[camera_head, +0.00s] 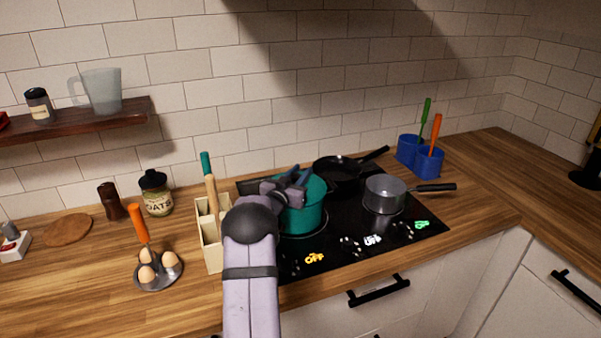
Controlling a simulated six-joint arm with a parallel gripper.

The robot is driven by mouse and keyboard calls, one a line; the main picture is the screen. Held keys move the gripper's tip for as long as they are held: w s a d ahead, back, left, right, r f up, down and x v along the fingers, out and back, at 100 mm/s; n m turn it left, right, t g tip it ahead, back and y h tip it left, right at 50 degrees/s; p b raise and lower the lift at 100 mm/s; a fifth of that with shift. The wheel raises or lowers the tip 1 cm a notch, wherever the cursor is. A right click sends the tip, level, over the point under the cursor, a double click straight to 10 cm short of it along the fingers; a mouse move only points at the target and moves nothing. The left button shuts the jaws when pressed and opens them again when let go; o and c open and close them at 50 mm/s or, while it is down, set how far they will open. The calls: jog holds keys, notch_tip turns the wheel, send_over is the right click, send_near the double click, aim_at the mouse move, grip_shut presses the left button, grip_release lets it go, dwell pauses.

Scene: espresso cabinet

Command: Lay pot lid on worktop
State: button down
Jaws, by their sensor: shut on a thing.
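The teal pot (302,217) stands on the left part of the black hob. My gripper (297,178) reaches over the top of the pot, and its jaws are shut on the pot lid. The lid is mostly hidden behind my gripper and looks the same teal as the pot (320,186). I cannot tell whether the lid rests on the pot's rim or is just clear of it. The wooden worktop (90,285) runs along the left and front of the hob.
A utensil box (211,245) stands close left of the hob. An egg holder (158,280) is further left. A black frying pan (340,168) and a grey saucepan (384,195) are on the hob. Worktop is free at front left and right of the hob (480,190).

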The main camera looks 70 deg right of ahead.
aim_at(294, 182)
jog(key=shift+f, duration=0.15)
jog(key=c, duration=1.4)
grip_release()
jog(key=shift+c, duration=0.2)
jog(key=shift+f, duration=0.2)
jog(key=shift+a+f+b, duration=0.1)
jog(key=shift+a+b, duration=0.2)
jog(key=shift+a, duration=0.1)
jog(key=shift+o, duration=0.5)
jog(key=shift+a+r+b, duration=0.15)
jog(key=shift+a+b, duration=0.6)
jog(key=shift+a, duration=0.95)
jog(key=shift+a+r+b, duration=0.15)
jog(key=shift+a+b, duration=0.55)
jog(key=shift+a, duration=0.95)
